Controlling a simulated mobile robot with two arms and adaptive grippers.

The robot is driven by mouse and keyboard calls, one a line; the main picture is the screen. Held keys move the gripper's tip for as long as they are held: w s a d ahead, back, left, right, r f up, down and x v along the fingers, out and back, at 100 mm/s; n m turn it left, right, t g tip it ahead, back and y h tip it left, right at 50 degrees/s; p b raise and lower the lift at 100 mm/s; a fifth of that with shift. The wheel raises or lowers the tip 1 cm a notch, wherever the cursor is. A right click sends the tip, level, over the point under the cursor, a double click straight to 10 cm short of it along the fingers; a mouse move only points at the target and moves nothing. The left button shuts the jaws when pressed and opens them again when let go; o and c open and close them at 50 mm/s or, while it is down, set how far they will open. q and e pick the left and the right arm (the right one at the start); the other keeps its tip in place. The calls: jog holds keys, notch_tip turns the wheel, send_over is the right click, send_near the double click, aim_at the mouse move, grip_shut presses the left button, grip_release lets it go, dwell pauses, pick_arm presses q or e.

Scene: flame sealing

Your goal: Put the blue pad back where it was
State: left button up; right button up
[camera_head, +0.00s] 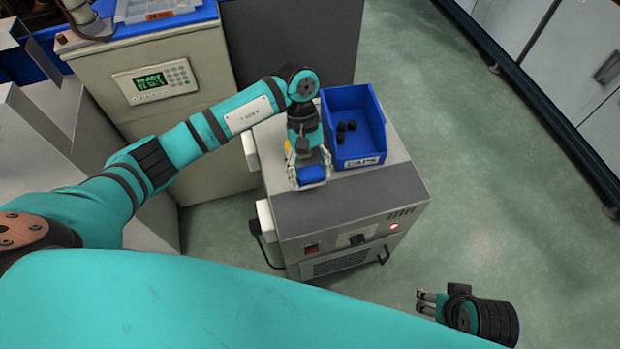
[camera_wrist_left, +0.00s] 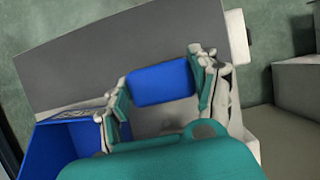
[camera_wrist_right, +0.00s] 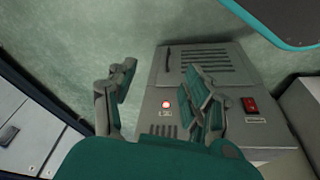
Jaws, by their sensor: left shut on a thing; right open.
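The blue pad (camera_head: 311,174) is a small blue block at the tip of my left gripper (camera_head: 309,168). In the left wrist view the blue pad (camera_wrist_left: 161,83) sits between the two fingers of my left gripper (camera_wrist_left: 160,88), which are shut on it. The pad is over the top of the grey machine (camera_head: 345,200); I cannot tell whether it touches the surface. My right gripper (camera_head: 427,303) is open and empty, low and to the right of the machine. In the right wrist view my right gripper (camera_wrist_right: 160,92) faces the machine's front panel.
A blue bin (camera_head: 362,160) labelled CAPS, with several black caps inside, stands on the machine close to the right of my left gripper. A beige cabinet (camera_head: 150,120) with a green display stands at the left. Open floor (camera_head: 480,190) lies to the right, with drawers beyond.

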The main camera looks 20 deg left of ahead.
aim_at(310, 180)
pick_arm(q)
jog(key=shift+f, duration=1.55)
pick_arm(e)
jog(key=shift+v, duration=0.8)
pick_arm(q)
jog(key=shift+f, duration=0.1)
jog(key=shift+f+b, duration=0.15)
jog(key=shift+b, duration=0.3)
jog(key=o, duration=1.1)
pick_arm(e)
jog(key=shift+r, duration=0.2)
pick_arm(q)
jog(key=shift+r, duration=0.2)
pick_arm(e)
jog(key=shift+r, duration=0.15)
